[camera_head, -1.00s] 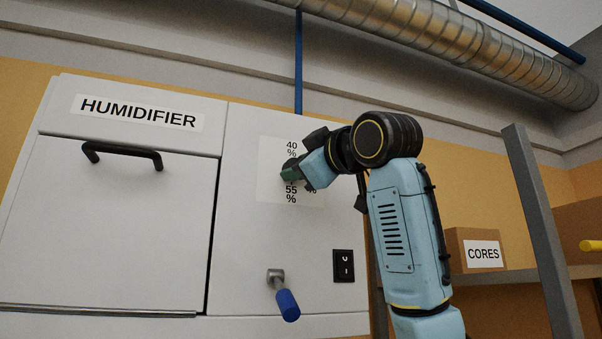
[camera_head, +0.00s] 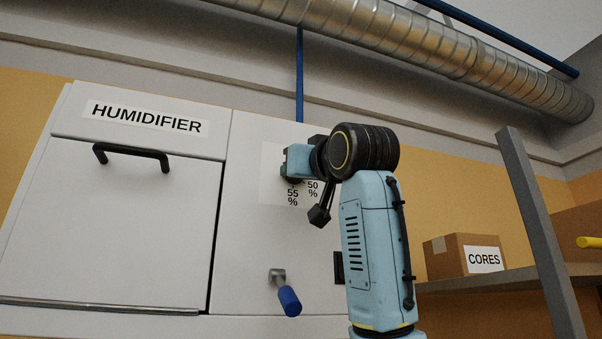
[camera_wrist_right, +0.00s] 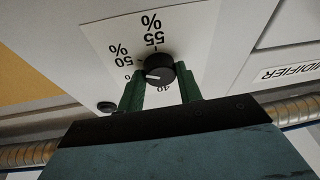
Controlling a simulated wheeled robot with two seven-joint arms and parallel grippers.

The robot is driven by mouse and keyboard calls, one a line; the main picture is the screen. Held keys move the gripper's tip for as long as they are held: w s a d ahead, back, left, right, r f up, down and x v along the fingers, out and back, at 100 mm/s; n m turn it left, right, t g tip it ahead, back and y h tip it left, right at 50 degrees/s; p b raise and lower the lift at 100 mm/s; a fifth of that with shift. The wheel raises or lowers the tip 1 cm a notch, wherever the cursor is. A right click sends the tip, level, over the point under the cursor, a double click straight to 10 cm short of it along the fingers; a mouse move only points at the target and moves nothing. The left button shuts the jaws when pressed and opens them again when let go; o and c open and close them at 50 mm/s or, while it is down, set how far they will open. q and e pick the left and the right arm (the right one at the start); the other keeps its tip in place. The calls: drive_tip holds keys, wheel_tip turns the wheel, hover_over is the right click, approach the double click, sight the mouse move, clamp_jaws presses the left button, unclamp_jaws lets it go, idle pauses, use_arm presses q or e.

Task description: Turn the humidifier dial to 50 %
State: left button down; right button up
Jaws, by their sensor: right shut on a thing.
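The dial (camera_wrist_right: 160,68) is a round black knob on a white scale plate (camera_wrist_right: 105,35) on the humidifier (camera_head: 250,225). In the right wrist view its white pointer line faces left, below the 50 % mark and towards a partly hidden label. The 55 % label is above the knob and a 40 label is below it. My right gripper (camera_wrist_right: 161,80) is shut on the dial, with green fingers on both sides. In the head view my right gripper (camera_head: 290,170) covers the dial, with 55 % and 50 % readable below. My left gripper is not in view.
A blue-handled lever (camera_head: 288,300) sticks out below the dial. A black switch (camera_head: 339,267) is partly behind my arm. A black door handle (camera_head: 132,155) is at the left. A box marked CORES (camera_head: 465,255) stands on a shelf beside a grey post (camera_head: 540,230).

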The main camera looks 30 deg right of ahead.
drive_tip(key=shift+f+m, duration=0.1)
drive_tip(key=shift+m, duration=0.2)
drive_tip(key=o, duration=1)
drive_tip(key=b+v, duration=0.5)
drive_tip(key=v, duration=0.8)
drive_tip(key=shift+s+a, duration=0.1)
drive_tip(key=shift+a, duration=0.05)
